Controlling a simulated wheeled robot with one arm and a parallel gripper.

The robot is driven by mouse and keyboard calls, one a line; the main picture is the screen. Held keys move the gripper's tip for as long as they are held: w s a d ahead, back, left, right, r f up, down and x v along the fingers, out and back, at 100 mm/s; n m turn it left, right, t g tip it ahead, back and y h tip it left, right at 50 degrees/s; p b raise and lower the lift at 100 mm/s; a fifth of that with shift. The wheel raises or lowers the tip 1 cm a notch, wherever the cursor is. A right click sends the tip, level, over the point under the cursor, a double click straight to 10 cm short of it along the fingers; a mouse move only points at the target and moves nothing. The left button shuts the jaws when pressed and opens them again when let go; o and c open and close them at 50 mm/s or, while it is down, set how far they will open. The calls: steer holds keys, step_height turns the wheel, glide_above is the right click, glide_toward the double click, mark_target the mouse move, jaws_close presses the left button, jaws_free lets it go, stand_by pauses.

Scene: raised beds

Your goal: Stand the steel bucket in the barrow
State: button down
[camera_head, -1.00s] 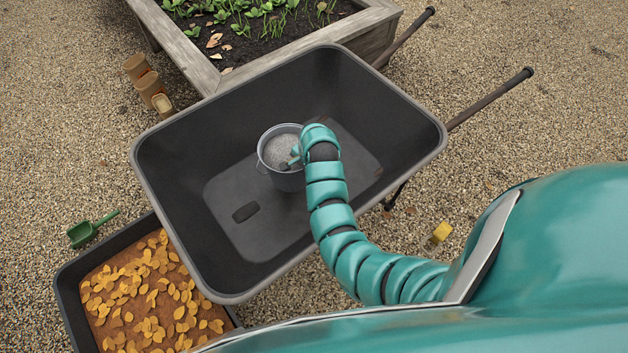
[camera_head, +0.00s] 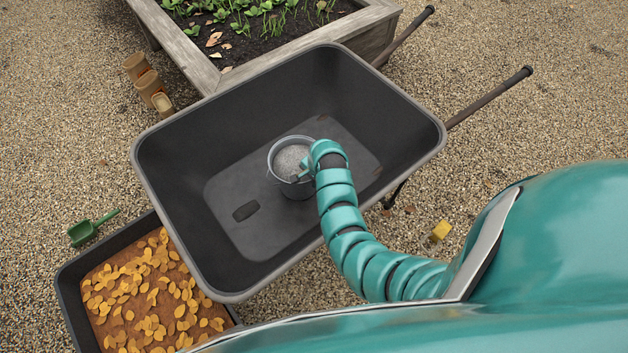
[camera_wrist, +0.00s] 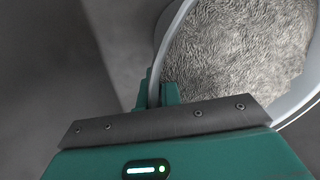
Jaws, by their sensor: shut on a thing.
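The steel bucket (camera_head: 297,189) is inside the barrow (camera_head: 215,127), near the middle of its dark tray, and looks upright. Its inside shows a grey, rough-textured surface. My gripper (camera_head: 305,170) is at the bucket's right side, shut on its rim. In the wrist view the jaws of my gripper (camera_wrist: 157,95) pinch the rim of the bucket (camera_wrist: 171,30). The bucket's base is low over the tray floor; I cannot tell whether it touches. My arm hides part of the barrow's near right side.
A wooden raised bed (camera_head: 372,32) with plants stands behind the barrow. A dark tray of orange soil and yellow leaves (camera_head: 75,300) lies at lower left, with a green scoop (camera_head: 85,232) beside it.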

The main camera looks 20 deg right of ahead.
steer(key=shift+f, duration=0.1)
steer(key=c, duration=1.6)
jaws_free()
